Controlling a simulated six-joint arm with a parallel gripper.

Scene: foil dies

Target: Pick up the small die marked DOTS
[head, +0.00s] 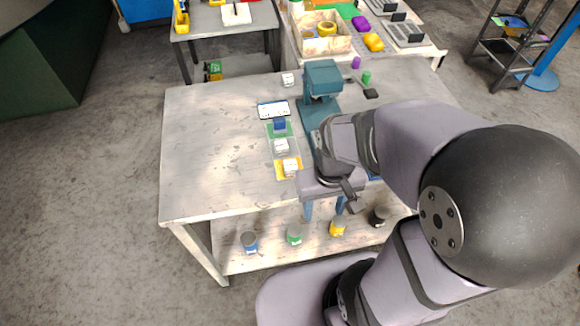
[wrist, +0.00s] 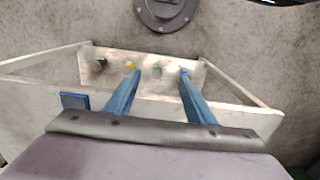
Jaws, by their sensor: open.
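Several small blocks that look like dies are on the table in the head view: a blue one (head: 279,125) on a green patch, a white one (head: 281,146) on a pale patch, a white one (head: 290,167) on an orange patch, and a whitish one (head: 288,79) at the back. Their markings are too small to read, so I cannot tell which says DOTS. My gripper (head: 325,212) is at the table's front edge, right of and nearer than the blocks. Its two blue fingers are apart and empty, also in the wrist view (wrist: 160,73). No die shows in the wrist view.
A teal machine (head: 321,78) stands right of the blocks on the table (head: 215,150). A white panel (head: 273,109) lies behind the blue block. Several cans, including a green one (head: 294,235), stand on the lower shelf. The table's left half is clear.

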